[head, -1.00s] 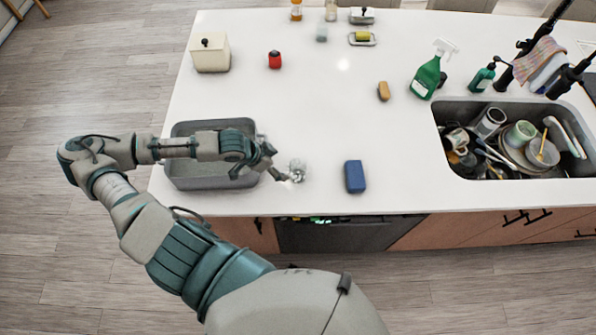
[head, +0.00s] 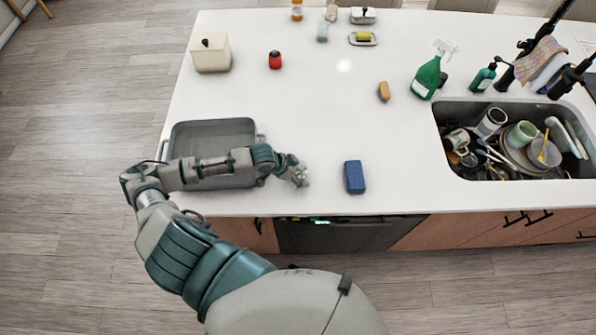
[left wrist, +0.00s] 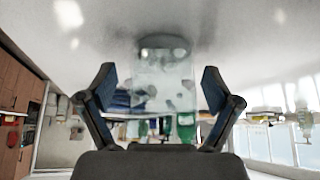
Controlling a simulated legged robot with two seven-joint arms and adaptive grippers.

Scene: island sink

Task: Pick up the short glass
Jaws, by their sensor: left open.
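The short glass (head: 303,179) is clear and stands on the white counter near its front edge; in the head view my gripper partly covers it. My left gripper (head: 298,172) is at the glass, reaching in from the left. In the left wrist view, which is upside down, the glass (left wrist: 165,82) shows between the two open fingers of my left gripper (left wrist: 157,88). A gap shows on each side of the glass, so the fingers look apart from it. My right gripper is not in view.
A grey tub (head: 213,133) lies beneath and behind my left forearm. A blue sponge (head: 354,177) lies right of the glass. A red item (head: 275,60), a tan sponge (head: 384,91) and a green spray bottle (head: 426,78) stand farther back. The sink (head: 447,112) holds dishes.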

